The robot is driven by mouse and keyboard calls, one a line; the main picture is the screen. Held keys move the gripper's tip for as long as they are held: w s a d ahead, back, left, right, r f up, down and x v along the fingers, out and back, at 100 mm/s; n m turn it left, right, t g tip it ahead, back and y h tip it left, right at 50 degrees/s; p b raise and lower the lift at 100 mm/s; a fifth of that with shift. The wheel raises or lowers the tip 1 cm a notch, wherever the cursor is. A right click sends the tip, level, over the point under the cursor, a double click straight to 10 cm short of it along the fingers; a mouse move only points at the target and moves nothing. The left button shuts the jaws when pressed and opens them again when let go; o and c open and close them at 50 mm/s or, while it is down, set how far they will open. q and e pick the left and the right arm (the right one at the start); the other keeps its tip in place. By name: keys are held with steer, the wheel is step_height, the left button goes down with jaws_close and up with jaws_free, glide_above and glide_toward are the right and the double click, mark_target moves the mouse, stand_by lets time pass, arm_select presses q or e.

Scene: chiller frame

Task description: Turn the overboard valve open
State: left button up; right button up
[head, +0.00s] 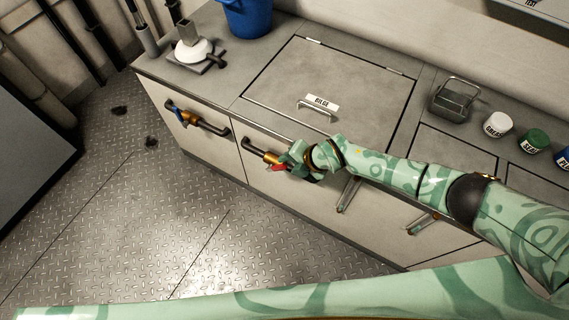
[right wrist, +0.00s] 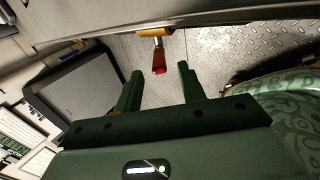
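A brass valve (head: 254,152) with a red lever (head: 278,168) sits on a dark pipe on the front of the grey cabinet. The right wrist view also shows the red lever (right wrist: 159,62). A second brass valve (head: 185,115) is on another pipe further left, with a small handle. I cannot read which valve is the overboard one. My right gripper (head: 287,160) is at the red-levered valve. In the right wrist view my right gripper (right wrist: 160,69) is open, with the lever tip between or just beyond its fingertips; contact is unclear. My left gripper is out of view.
The cabinet top has a hatch (head: 335,85) with a handle and a label reading BILGE. A blue bucket (head: 248,14), a grey metal box (head: 453,101) and several jars stand on top. The plated floor (head: 140,215) in front is free.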

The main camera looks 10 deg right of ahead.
arm_select(q)
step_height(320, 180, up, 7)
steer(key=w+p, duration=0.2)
steer(key=p, duration=0.3)
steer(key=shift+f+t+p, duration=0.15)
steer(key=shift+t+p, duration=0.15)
arm_select(e)
steer(key=v, duration=1.1)
steer(key=shift+d, duration=0.2)
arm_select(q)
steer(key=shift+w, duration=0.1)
arm_select(e)
steer(key=shift+s+r, duration=0.1)
steer(key=shift+r, duration=0.05)
